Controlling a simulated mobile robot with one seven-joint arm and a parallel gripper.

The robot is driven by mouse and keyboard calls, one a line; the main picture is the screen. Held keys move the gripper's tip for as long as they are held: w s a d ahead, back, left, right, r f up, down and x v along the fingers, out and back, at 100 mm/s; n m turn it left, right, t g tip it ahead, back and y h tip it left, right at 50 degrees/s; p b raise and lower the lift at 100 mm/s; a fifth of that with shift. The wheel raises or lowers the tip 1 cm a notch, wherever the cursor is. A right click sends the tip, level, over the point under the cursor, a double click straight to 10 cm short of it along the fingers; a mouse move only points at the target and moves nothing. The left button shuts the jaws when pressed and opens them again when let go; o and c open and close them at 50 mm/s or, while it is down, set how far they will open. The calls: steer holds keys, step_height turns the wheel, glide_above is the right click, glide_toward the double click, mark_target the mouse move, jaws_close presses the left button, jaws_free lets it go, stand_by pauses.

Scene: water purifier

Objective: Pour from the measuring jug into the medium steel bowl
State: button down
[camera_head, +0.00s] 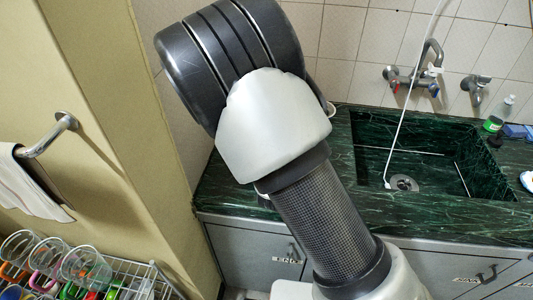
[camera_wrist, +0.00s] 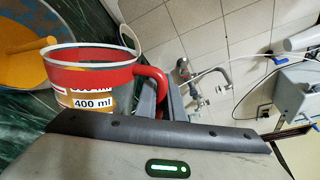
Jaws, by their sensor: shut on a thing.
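The measuring jug (camera_wrist: 95,76) has a red rim, a red handle and a "400 ml" label, with orange liquid showing low in its clear wall in the wrist view. My gripper (camera_wrist: 166,98) is shut on its handle. An orange stream (camera_wrist: 36,49) runs from the jug's lip to the left, over a steel bowl (camera_wrist: 69,22) at the upper left. The bowl's inside shows orange; its far side is cut off by the frame. In the head view my arm hides the jug, the bowl and my gripper.
A white cup-like container (camera_wrist: 129,38) stands behind the jug. The dark green counter (camera_head: 440,213) holds a sink (camera_head: 420,165) with wall taps (camera_head: 412,78). Bottles stand at the sink's right. A towel rail (camera_head: 48,135) and a rack of mugs (camera_head: 85,268) are at left.

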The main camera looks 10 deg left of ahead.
steer(key=shift+w+a+r+n+p, duration=0.2)
steer(key=shift+a+r+n+p, duration=0.35)
steer(key=shift+p, duration=0.4)
steer(key=shift+w+a+n+p, duration=0.3)
steer(key=shift+a+n+p, duration=0.3)
steer(key=shift+n, duration=0.15)
stand_by(0.7)
